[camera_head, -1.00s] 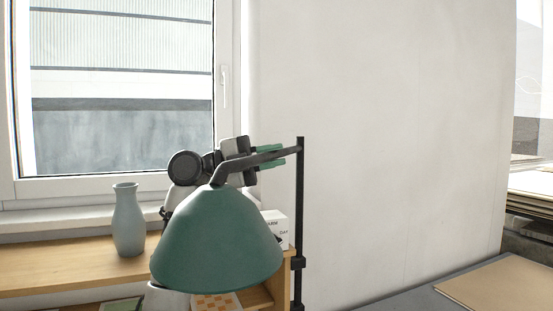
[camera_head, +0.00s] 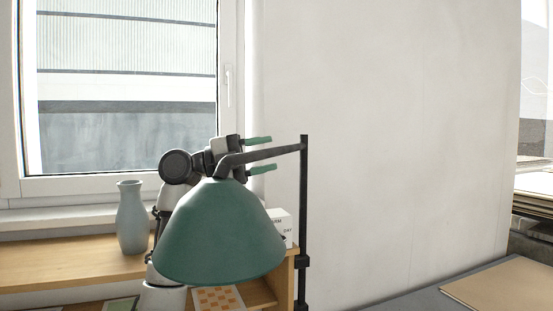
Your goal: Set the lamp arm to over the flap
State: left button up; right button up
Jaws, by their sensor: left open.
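A green lamp shade (camera_head: 222,238) hangs large in the lower middle. Its dark lamp arm (camera_head: 262,156) runs from the shade's top to a black upright post (camera_head: 304,200) on the right. My left gripper (camera_head: 262,155) is behind the lamp arm, pointing right. Its two green-tipped fingers are apart, one showing above the lamp arm and one below it. Whether they touch it I cannot tell. The shade hides much of my left arm. No flap can be made out. My right gripper is not in view.
A grey-blue vase (camera_head: 131,218) stands on the wooden shelf (camera_head: 60,265) at left, below the window. A white box (camera_head: 281,227) is partly hidden behind the shade. A brown board (camera_head: 505,287) lies on the grey tabletop (camera_head: 420,289) at right. The wall right of the post is bare.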

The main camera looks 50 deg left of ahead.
pick_arm(q)
jog(key=b+v, duration=0.2)
jog(key=v, duration=0.6)
jog(key=shift+w, duration=0.1)
